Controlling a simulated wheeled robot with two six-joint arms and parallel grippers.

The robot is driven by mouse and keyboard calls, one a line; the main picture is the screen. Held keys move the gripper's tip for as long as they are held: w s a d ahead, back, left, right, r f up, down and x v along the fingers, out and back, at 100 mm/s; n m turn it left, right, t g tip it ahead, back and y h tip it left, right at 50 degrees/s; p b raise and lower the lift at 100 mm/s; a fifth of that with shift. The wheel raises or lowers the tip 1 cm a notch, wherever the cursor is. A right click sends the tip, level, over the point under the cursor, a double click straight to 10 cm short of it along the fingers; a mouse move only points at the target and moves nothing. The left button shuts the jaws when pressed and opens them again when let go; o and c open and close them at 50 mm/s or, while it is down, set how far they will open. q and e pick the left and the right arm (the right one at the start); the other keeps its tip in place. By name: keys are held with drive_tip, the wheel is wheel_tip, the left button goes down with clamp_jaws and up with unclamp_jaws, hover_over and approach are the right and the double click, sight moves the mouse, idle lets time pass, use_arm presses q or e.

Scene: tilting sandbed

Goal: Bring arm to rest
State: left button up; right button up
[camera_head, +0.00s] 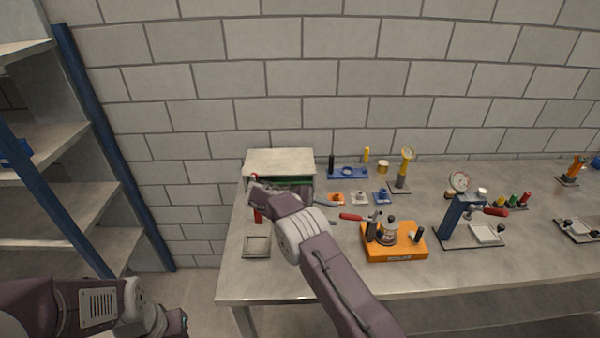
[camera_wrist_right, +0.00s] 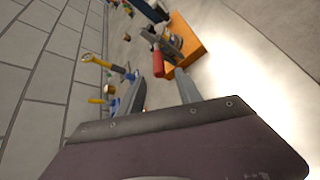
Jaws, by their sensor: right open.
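My right arm reaches in from the bottom of the head view, over the left part of the workbench (camera_head: 290,270). My right gripper (camera_head: 254,186) is in front of the box with a pale top (camera_head: 280,160). In the right wrist view the two fingers (camera_wrist_right: 160,88) stand apart with nothing between them, so it is open and empty. A link of my left arm (camera_head: 70,310) shows at the lower left. Its gripper is not visible.
An orange fixture (camera_head: 395,243) stands right of my right arm, with a red-handled tool (camera_head: 350,216) beside it. A small tray (camera_head: 257,246) lies near the bench's left end. A blue stand with a dial (camera_head: 455,212) is further right. Shelves (camera_head: 45,150) stand at left.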

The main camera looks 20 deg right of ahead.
drive_tip(key=shift+r, duration=0.15)
drive_tip(key=s+d+r+m+y+b, duration=0.1)
drive_tip(key=s+d+r+m+b, duration=0.15)
drive_tip(key=r, duration=0.65)
drive_tip(key=s+y, duration=0.3)
drive_tip(key=s, duration=0.4)
drive_tip(key=s+a+f+m+y, duration=0.4)
drive_tip(key=s+a+f, duration=0.2)
drive_tip(key=s, duration=0.2)
drive_tip(key=s+a+f+m+t+y, duration=0.1)
drive_tip(key=s+a+f+m+y, duration=0.3)
drive_tip(key=s, duration=0.5)
wheel_tip(320, 180, down, 3)
drive_tip(key=shift+s+a+f+t+b, duration=0.15)
drive_tip(key=shift+a+t+b, duration=0.2)
drive_tip(key=shift+a, duration=0.8)
drive_tip(key=shift+s, duration=0.15)
